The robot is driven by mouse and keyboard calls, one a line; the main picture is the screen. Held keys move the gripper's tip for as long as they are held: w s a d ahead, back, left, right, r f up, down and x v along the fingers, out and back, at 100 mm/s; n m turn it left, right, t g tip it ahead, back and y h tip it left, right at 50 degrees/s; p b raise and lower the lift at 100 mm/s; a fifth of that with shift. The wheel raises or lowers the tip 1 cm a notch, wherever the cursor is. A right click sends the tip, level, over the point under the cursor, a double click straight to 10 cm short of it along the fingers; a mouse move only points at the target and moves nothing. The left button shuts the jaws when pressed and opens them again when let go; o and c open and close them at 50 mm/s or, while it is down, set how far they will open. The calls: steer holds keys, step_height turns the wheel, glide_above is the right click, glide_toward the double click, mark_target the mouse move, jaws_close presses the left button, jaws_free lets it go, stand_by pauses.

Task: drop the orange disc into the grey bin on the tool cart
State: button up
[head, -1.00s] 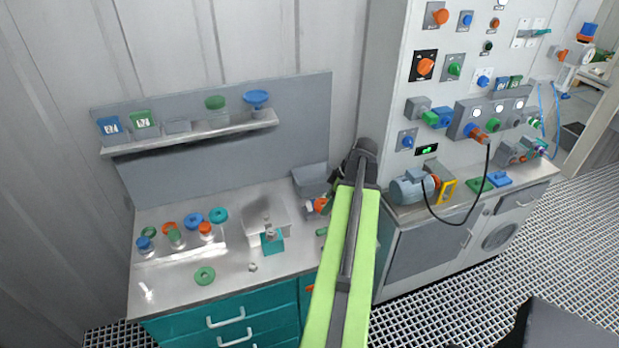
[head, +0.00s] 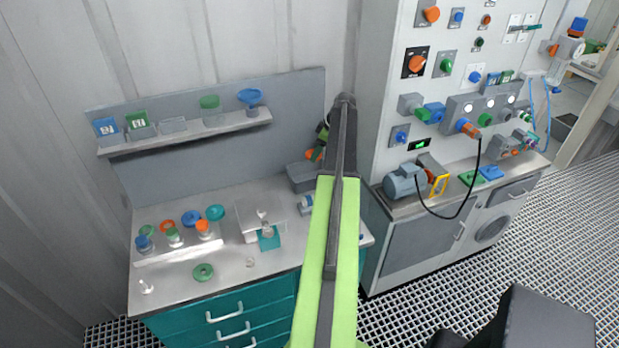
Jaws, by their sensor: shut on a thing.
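The orange disc (head: 314,154) shows in the head view just left of my dark arm, near the back of the tool cart. My gripper (head: 319,147) is shut on it and holds it; the arm partly hides the jaws. The grey bin (head: 300,182) stands at the back right of the cart top, against the back panel. In the picture the disc is just above the bin's right part. I cannot tell its exact height or whether it is directly over the opening. My arm covers the bin's right side. The tool cart (head: 205,280) has a grey top and teal drawers.
Coloured rings and small vessels stand on a plate (head: 185,245) at the cart's left. A shelf (head: 185,134) with small bins and funnels hangs behind. A control cabinet (head: 400,110) with a motor (head: 403,182) stands at right.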

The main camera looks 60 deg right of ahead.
steer(key=shift+f+b, duration=3.15)
steer(key=shift+r, duration=0.1)
steer(key=o, duration=1.8)
steer(key=p+v, duration=1.6)
steer(key=v, duration=0.1)
steer(key=shift+s, duration=0.25)
steer(key=shift+r, duration=0.15)
